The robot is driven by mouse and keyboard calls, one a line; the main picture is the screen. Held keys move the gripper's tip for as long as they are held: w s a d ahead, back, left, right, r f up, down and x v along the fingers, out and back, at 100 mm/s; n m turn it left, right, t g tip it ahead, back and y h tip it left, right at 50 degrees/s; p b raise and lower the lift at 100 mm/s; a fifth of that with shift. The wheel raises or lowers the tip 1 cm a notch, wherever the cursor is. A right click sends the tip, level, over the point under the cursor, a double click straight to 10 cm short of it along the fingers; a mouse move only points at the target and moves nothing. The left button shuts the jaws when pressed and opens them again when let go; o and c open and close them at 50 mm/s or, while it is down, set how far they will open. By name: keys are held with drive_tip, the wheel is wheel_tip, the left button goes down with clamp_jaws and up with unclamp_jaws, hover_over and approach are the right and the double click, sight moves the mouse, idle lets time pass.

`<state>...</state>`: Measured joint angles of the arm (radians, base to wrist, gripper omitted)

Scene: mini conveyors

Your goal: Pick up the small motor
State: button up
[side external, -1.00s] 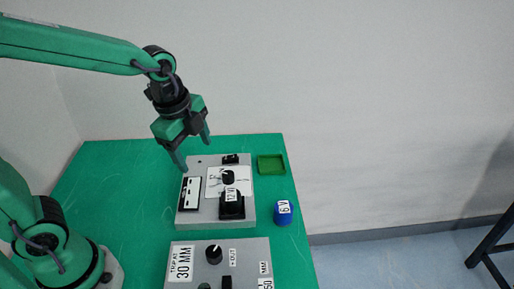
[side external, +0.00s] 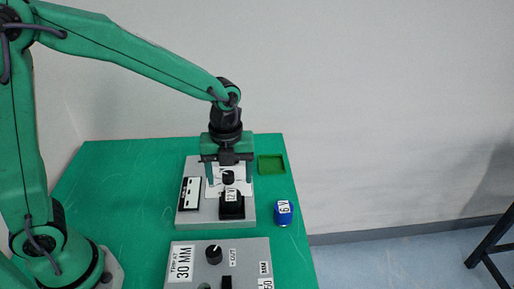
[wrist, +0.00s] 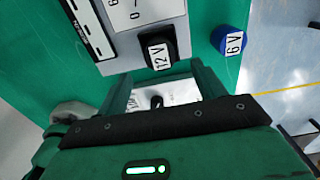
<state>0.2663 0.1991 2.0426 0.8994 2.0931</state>
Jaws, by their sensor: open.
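Two labelled pieces could be motors. A small blue round piece marked 6 V (side external: 284,213) stands on the green table right of the grey control panel, and also shows at upper right in the wrist view (wrist: 230,40). A larger black piece marked 12 V (side external: 232,209) sits on the panel's front right part, and shows just beyond my fingertips in the wrist view (wrist: 157,47). My gripper (side external: 229,180) points down over the panel, open and empty, its fingers on either side of a black knob (side external: 228,177) in the picture. Its exact height is unclear.
The grey panel (side external: 188,219) carries a black-and-white meter (side external: 190,194) on its left. A shallow green tray (side external: 271,165) lies right of the panel's back. A second grey box marked 30 MM (side external: 240,255) stands in front. The table's left part is clear.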

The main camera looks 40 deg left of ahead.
sight(231, 195)
drive_tip(key=shift+f, duration=1.3)
drive_tip(key=shift+f, duration=2.6)
drive_tip(key=c, duration=1.3)
drive_tip(key=shift+r, duration=0.2)
